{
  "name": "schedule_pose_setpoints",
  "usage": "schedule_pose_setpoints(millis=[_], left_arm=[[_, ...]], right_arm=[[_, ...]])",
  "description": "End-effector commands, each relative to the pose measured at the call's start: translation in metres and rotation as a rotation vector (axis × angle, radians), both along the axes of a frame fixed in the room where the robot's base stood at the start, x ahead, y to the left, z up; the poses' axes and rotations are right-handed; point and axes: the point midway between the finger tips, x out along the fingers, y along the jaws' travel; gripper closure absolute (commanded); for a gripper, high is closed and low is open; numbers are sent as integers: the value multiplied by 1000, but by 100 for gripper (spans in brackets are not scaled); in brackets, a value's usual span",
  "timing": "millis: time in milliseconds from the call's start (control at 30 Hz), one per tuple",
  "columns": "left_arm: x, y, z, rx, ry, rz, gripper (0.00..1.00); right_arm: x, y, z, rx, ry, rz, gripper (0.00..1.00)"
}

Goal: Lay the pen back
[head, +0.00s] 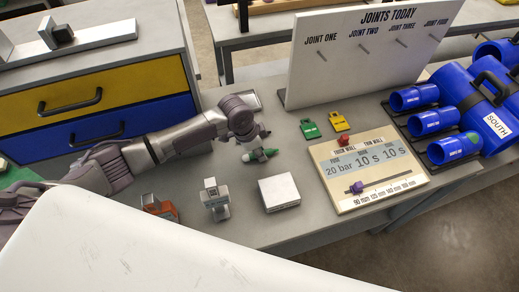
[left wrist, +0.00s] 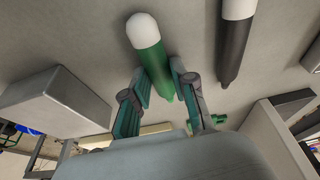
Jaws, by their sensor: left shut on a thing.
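My left gripper (head: 256,146) is over the middle of the grey bench and shut on a green pen (head: 269,152). In the left wrist view the green pen (left wrist: 150,48), with a white rounded end, runs between the two fingers (left wrist: 160,85). A second pen (left wrist: 233,50), dark grey with a white end, lies to its right in that view and is apart from the fingers. I cannot make out the dark pen in the head view. Whether the green pen touches the bench is unclear. My right gripper is not in view.
A white box (head: 279,193), a small grey device (head: 215,200) and an orange item (head: 159,208) stand in front of the gripper. Green (head: 310,129) and yellow (head: 339,121) tags lie behind right. A settings board (head: 345,201), a joints board (head: 330,85) and blue pipe fittings (head: 455,147) are to the right.

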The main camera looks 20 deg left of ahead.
Motion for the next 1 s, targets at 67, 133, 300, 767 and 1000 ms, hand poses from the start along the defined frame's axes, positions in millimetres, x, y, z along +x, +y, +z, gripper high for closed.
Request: schedule_pose_setpoints(millis=[67, 133, 300, 767, 1000], left_arm=[[0, 0, -2, 0, 0, 0, 71], [0, 0, -1, 0, 0, 0, 59], [0, 0, -1, 0, 0, 0, 49], [-2, 6, 21, 0, -5, -1, 49], [-16, 12, 55, 0, -3, 0, 49]], right_arm=[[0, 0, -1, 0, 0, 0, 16], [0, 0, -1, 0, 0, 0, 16], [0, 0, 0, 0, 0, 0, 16], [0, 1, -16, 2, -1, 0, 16], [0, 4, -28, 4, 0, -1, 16]])
